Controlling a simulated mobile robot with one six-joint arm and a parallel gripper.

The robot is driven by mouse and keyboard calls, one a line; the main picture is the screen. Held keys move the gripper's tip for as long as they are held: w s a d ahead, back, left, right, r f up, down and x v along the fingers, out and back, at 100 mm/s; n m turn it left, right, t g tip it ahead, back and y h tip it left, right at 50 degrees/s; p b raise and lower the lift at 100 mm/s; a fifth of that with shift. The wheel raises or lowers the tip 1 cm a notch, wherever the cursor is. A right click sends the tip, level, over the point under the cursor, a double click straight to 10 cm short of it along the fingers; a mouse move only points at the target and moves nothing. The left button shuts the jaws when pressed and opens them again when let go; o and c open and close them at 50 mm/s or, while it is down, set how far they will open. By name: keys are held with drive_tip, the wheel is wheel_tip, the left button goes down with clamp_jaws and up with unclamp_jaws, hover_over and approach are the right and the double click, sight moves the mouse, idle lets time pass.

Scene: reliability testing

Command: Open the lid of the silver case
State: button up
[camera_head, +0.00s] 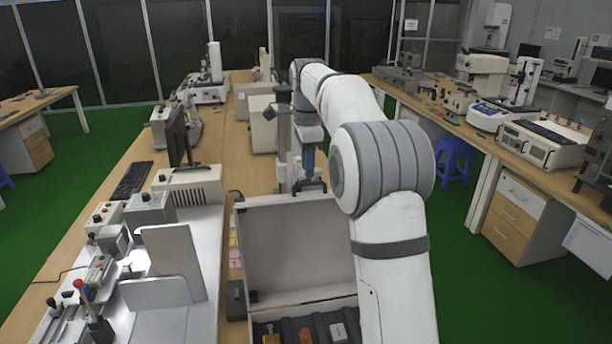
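The silver case (303,310) stands at the bottom middle of the wooden bench, partly cut off by the frame. Its lid (295,245) is raised, and its pale grey inner face is toward me. Dark foam with several small items, orange and white among them, shows inside the case. My gripper (309,186) is at the lid's upper edge, pointing down. Its fingertips are small and partly hidden by the lid, so I cannot tell whether they touch it or how far apart they are. My white arm covers the right side of the case and lid.
A metal bench device with upright plates (170,265) stands close left of the case. A monitor (178,137) and keyboard (132,180) are farther back left. Beige boxes (262,125) stand behind the lid. Green floor lies to the right, with a blue stool (453,158) beneath another bench.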

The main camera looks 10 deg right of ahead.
drive_tip(key=shift+f, duration=1.75)
clamp_jaws()
